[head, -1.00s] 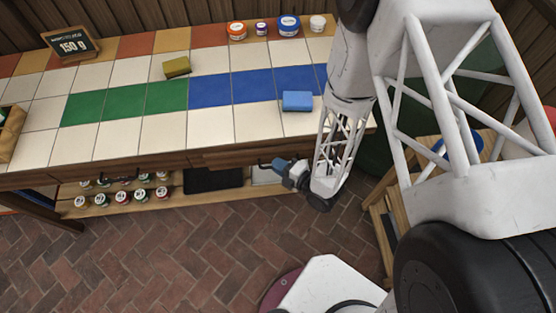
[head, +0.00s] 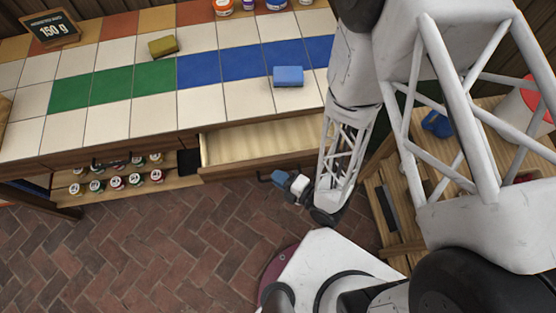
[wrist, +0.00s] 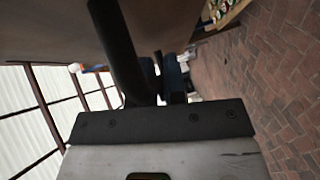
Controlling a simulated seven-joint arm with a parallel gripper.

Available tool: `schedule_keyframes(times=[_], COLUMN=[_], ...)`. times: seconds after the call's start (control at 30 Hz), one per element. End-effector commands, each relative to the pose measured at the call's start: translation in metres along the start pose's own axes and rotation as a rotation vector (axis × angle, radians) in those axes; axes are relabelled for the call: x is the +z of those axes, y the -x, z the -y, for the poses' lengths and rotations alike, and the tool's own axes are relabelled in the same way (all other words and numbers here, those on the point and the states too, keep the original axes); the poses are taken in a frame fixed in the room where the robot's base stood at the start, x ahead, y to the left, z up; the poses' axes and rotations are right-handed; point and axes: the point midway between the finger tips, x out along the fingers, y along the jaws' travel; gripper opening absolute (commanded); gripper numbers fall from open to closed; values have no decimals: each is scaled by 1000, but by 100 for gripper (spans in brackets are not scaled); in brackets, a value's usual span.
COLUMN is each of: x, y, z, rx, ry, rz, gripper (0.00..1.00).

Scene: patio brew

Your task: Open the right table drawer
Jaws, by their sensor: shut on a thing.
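The right table drawer (head: 225,169) is pulled out from under the tiled table top (head: 115,128) in the head view. Its pale wooden inside shows and looks empty. My gripper (head: 277,177), with blue fingertips, is at the front of this drawer, shut on its dark handle (head: 263,178). Most of the handle is hidden by the fingers. My arm covers the drawer's right end. In the wrist view, dark bars cross the middle, and I cannot tell clearly which part is the handle.
A blue sponge (head: 288,76) and an olive sponge (head: 163,46) lie on the tiles. A lower shelf (head: 66,192) holds several small jars. A wooden stand (head: 388,226) is on the right. The brick floor (head: 150,255) before the drawer is clear.

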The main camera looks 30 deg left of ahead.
Motion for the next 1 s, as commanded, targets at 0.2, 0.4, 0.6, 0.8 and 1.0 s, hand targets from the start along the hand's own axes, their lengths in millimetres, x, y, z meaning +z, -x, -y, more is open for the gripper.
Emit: schedule_keyframes(times=[0.2,0.4,0.6,0.8,1.0], x=[0,0,0,1,1], y=[0,0,0,4,14], z=[0,0,0,0,0], rx=[0,0,0,0,0], ry=[0,0,0,0,0], rz=[1,0,0,1,2], gripper=[13,22,22,22,22])
